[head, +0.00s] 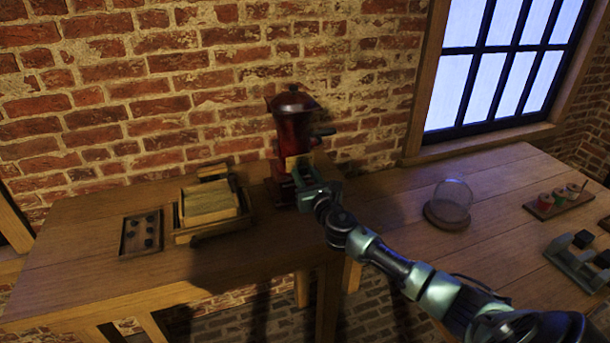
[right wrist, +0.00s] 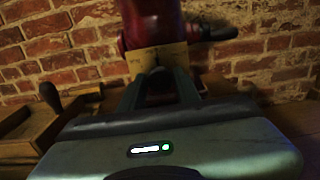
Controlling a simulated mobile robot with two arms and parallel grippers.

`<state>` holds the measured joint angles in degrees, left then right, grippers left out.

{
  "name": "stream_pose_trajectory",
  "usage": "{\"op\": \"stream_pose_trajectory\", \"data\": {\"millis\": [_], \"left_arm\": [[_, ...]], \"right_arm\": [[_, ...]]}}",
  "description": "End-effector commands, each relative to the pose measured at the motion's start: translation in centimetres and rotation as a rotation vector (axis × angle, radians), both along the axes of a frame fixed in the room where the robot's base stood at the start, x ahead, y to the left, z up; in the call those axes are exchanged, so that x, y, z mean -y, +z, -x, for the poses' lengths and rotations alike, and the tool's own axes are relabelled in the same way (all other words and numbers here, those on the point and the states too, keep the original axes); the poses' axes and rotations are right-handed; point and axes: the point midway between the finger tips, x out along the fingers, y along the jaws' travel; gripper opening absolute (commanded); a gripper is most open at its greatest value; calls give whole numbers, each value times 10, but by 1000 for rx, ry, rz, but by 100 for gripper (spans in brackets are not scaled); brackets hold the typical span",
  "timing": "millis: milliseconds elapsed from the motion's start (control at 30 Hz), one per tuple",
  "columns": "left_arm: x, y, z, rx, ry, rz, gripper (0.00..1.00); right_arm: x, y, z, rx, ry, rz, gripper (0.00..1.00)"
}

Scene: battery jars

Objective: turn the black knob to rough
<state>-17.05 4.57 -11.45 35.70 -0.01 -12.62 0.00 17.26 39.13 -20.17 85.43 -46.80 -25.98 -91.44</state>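A dark red grinder-like machine (head: 293,122) stands at the back of the left table, against the brick wall. A pale yellow plate (right wrist: 157,58) is on its front. A dark handle-like part (head: 323,132) sticks out to its right; it also shows in the right wrist view (right wrist: 215,33). My right gripper (head: 300,172) is at the machine's front, and its fingertips (right wrist: 158,72) reach the lower edge of the plate. Something dark lies between the tips. I cannot make out the black knob clearly or whether the fingers grip it. My left gripper is out of view.
Left of the machine are a wooden box (head: 210,205) and a small tray with dark round pieces (head: 142,233). On the right table are a glass dome (head: 452,200), a rack with colored cups (head: 556,200) and a grey stand (head: 580,262). The left table's front is clear.

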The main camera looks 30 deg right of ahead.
Motion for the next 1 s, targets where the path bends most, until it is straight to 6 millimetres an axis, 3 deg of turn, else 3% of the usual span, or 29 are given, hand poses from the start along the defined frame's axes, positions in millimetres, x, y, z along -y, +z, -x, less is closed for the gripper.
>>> {"op": "stream_pose_trajectory", "data": {"millis": [33,100,533,1000], "left_arm": [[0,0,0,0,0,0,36],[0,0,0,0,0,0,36],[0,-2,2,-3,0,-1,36],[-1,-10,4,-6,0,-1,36]], "right_arm": [[0,0,0,0,0,0,15],[0,0,0,0,0,0,0],[0,-1,0,19,-1,-83,0],[-1,-1,0,111,-1,-469,0]]}}
